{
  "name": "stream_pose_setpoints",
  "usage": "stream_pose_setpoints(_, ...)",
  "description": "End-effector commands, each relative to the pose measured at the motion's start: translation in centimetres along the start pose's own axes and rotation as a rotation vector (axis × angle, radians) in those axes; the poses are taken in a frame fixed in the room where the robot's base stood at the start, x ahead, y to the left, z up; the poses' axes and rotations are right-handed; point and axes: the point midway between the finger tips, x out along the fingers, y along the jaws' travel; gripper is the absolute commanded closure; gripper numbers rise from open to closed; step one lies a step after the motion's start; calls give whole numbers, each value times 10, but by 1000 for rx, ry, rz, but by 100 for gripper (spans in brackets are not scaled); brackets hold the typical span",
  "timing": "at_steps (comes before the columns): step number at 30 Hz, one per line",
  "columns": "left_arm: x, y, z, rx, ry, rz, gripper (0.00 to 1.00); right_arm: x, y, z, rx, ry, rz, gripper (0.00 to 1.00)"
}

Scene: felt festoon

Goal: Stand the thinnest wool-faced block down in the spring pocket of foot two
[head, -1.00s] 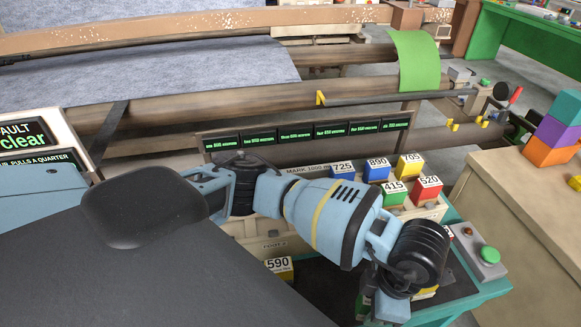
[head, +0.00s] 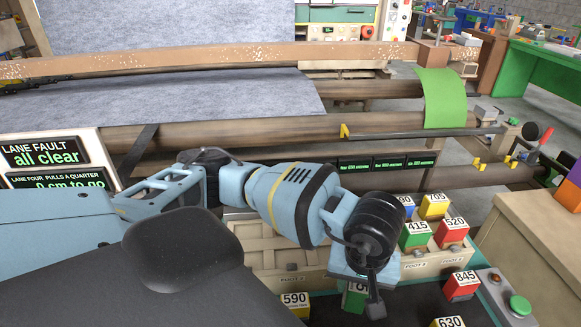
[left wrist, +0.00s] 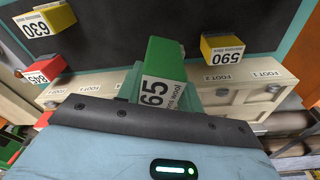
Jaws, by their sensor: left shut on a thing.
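My left gripper (head: 362,300) is shut on a green block (head: 354,299), held above the dark tabletop. In the left wrist view the block (left wrist: 165,62) has a white label reading "65", partly cut off by the gripper; its small print is hard to read. The pale wooden foot two, with its label (head: 292,267), is left of the gripper in the head view, partly behind my arm. Its box also shows in the left wrist view (left wrist: 218,97), right of the held block. Its pocket's inside is hidden. My right gripper is out of view.
Yellow 590 (head: 295,303), red 845 (head: 461,287) and yellow 630 (head: 449,322) stand on the dark top. Green 415 (head: 415,237), red 520 (head: 452,234) and yellow 705 (head: 434,206) sit in the pale feet at right. A button box (head: 503,300) is at the right edge.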

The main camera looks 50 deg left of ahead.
Motion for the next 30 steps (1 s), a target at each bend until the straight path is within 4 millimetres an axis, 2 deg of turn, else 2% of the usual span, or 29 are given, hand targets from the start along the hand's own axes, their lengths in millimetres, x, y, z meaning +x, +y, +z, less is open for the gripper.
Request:
stream_pose_setpoints(6, -12, -18, -13, 291, 1, 36, 90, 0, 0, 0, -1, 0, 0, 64)
stream_pose_setpoints(12, -18, -27, -20, 472, 0, 57, 90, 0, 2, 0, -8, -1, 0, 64)
stream_pose_setpoints(18, -21, -30, -21, 537, -1, 66, 90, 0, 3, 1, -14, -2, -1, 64)
stream_pose_setpoints(30, -21, -30, -21, 539, -1, 66, 90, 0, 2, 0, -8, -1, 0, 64)
